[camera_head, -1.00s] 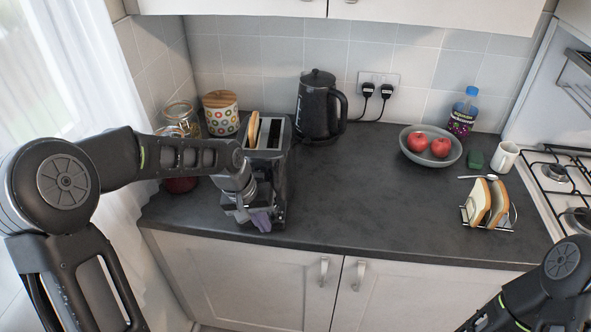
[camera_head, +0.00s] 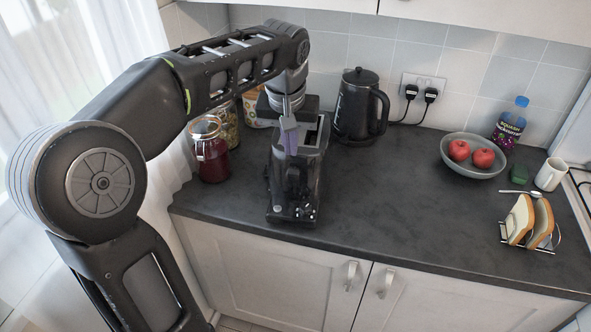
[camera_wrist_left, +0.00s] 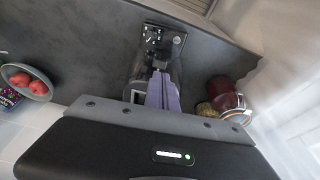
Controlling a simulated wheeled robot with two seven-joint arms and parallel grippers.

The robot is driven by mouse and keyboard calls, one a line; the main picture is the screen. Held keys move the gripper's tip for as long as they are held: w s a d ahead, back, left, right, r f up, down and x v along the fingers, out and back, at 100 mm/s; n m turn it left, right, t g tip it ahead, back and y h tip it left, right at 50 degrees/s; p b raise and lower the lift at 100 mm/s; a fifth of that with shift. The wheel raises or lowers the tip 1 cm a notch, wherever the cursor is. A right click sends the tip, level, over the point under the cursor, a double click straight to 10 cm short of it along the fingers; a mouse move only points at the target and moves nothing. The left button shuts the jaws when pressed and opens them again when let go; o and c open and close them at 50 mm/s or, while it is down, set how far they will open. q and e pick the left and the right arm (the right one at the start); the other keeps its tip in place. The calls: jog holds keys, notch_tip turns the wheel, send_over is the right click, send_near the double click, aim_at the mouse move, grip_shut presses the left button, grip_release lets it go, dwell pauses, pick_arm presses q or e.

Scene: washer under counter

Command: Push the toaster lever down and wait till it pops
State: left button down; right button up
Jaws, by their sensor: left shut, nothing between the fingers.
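The black toaster (camera_head: 296,187) stands on the counter, its control end facing me; it also shows in the wrist view (camera_wrist_left: 161,42). A dark lever (camera_wrist_left: 159,65) seems to stand out from that end, but its height is hard to tell. My left gripper (camera_head: 290,147) is shut and empty, pointing down over the toaster's near top part. Its purple fingertips (camera_wrist_left: 163,92) show in the wrist view; I cannot tell whether they touch the toaster. My arm and gripper hide the left slot and any bread in it. My right gripper is out of view.
A black kettle (camera_head: 359,112) stands close behind the toaster on the right. A jar of red contents (camera_head: 211,157) and other jars stand left. A bowl (camera_head: 474,170) with red fruit, a bottle (camera_head: 510,124), a mug (camera_head: 550,174) and a bread rack (camera_head: 527,247) are right. The middle counter is clear.

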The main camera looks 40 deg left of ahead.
pick_arm(q)
jog(key=b, duration=0.4)
send_over(293, 173)
jog(key=s, duration=0.1)
jog(key=shift+d+f, duration=0.15)
jog(key=shift+f, duration=1.2)
jog(key=shift+d+f, duration=0.15)
jog(key=shift+f, duration=1.2)
jog(key=shift+w+a+f, duration=0.15)
jog(key=shift+w+f, duration=0.05)
jog(key=shift+f, duration=0.5)
notch_tip(293, 173, down, 8)
jog(key=b, duration=0.6)
jog(key=shift+r, duration=0.55)
jog(key=shift+s+d+r, duration=0.3)
jog(key=shift+s+d, duration=0.05)
jog(key=shift+s, duration=0.4)
jog(key=shift+s+d+r, duration=0.25)
jog(key=shift+s+d, duration=0.1)
jog(key=shift+s, duration=0.35)
jog(key=shift+w, duration=0.1)
